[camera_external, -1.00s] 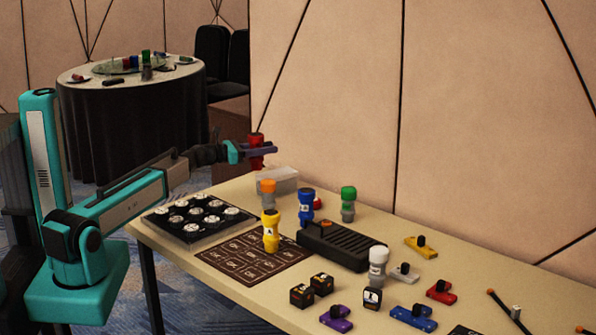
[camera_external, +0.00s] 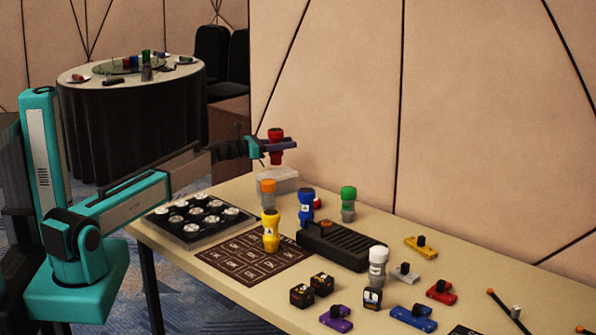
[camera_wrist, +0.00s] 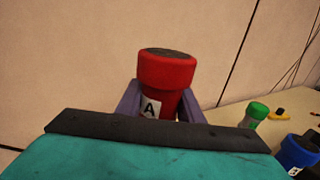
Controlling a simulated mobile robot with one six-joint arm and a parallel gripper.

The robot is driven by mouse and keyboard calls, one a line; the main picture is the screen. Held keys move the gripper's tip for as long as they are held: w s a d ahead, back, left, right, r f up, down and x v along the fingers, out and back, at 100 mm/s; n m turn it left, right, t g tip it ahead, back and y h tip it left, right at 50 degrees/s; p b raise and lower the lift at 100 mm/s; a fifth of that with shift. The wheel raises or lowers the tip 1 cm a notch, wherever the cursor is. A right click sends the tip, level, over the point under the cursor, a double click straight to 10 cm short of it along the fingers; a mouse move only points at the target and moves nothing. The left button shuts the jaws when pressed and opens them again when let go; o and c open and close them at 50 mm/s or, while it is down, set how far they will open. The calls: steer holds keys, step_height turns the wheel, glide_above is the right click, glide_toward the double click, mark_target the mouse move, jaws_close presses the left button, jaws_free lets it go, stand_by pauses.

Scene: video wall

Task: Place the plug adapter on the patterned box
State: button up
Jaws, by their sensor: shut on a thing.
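My gripper (camera_external: 282,146) is shut on a red piece with a wide cap, which I take for the plug adapter (camera_external: 275,157). It is held upright above the table's far edge. In the wrist view the red adapter (camera_wrist: 167,72) stands between the two purple fingers, with a white "A" label partly hidden by my wrist. A pale, see-through-looking box (camera_external: 284,183) sits on the table below it, with a clear gap between. It may be the patterned box; I cannot make out a pattern.
An orange-topped piece (camera_external: 267,187), a blue piece (camera_external: 306,204), a green-topped piece (camera_external: 348,200) and a yellow piece (camera_external: 270,232) stand near the box. A black ridged device (camera_external: 340,243) and a black tray (camera_external: 176,232) also occupy the table. The wall is close behind.

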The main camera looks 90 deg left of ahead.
steer(key=shift+w+a, duration=0.15)
steer(key=shift+f, duration=1.7)
steer(key=shift+f, duration=0.15)
steer(key=o, duration=1.1)
steer(key=shift+o, duration=0.2)
steer(key=v, duration=1.2)
steer(key=shift+b, duration=0.35)
